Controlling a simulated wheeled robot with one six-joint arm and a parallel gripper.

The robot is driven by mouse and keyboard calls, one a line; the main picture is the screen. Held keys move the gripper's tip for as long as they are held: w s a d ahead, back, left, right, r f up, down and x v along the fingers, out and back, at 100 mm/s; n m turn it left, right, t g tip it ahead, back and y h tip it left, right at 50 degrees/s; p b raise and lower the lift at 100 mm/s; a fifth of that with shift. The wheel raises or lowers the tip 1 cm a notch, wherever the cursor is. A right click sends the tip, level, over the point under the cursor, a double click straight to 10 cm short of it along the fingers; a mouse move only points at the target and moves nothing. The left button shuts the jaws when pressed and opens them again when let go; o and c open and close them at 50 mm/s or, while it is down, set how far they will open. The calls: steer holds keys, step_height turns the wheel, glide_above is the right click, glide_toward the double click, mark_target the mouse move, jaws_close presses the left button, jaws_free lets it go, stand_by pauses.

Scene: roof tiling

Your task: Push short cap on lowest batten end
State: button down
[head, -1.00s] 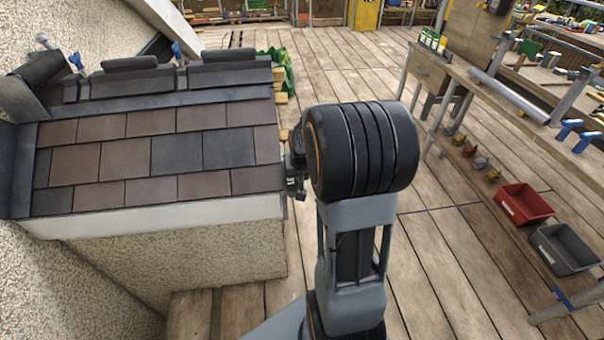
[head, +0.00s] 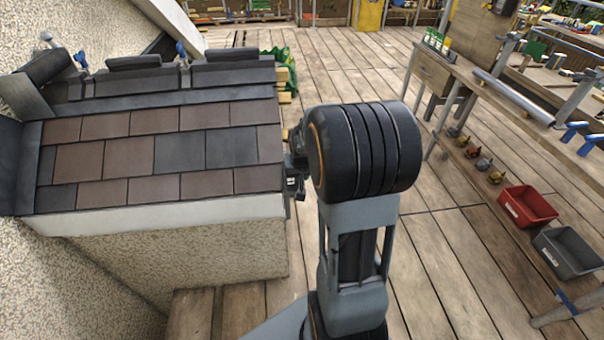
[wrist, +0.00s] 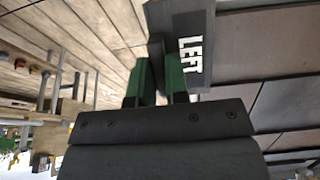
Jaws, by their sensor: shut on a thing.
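My gripper (wrist: 160,72), with green finger pads, is shut on a dark grey cap piece in the wrist view. The cap (wrist: 222,48) carries white letters reading LEFT and lies against the edge of the roof tiles, though contact cannot be told. In the head view my gripper (head: 297,178) is at the right edge of the roof, low down, mostly hidden by my own wrist. The lowest batten end is hidden there. Higher up the same edge, pale wooden batten ends (head: 283,75) stick out.
The tiled roof (head: 180,153) has brown and dark tiles above a white eave board (head: 160,217). A workbench (head: 480,85) stands at the right. A red bin (head: 527,206) and a grey bin (head: 567,250) sit below it. The plank floor between is clear.

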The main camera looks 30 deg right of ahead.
stand_by(0.3)
steer(key=c, duration=1.1)
jaws_free()
steer(key=shift+o, duration=0.2)
steer(key=s+a+r+p, duration=0.1)
steer(key=s+r+p, duration=0.2)
steer(key=r, duration=0.2)
steer(key=shift+a+p, duration=0.3)
steer(key=shift+p, duration=0.05)
steer(key=s+a+r+n+y+p, duration=0.1)
steer(key=s+a+r+n+p, duration=0.1)
steer(key=s+a+r, duration=0.3)
steer(key=s+a+r+n+p, duration=0.2)
steer(key=s+a+r, duration=0.4)
steer(key=a, duration=0.4)
steer(key=shift+a+r+n+y, duration=0.2)
steer(key=shift+r+n+y, duration=0.25)
steer(key=shift+n, duration=0.25)
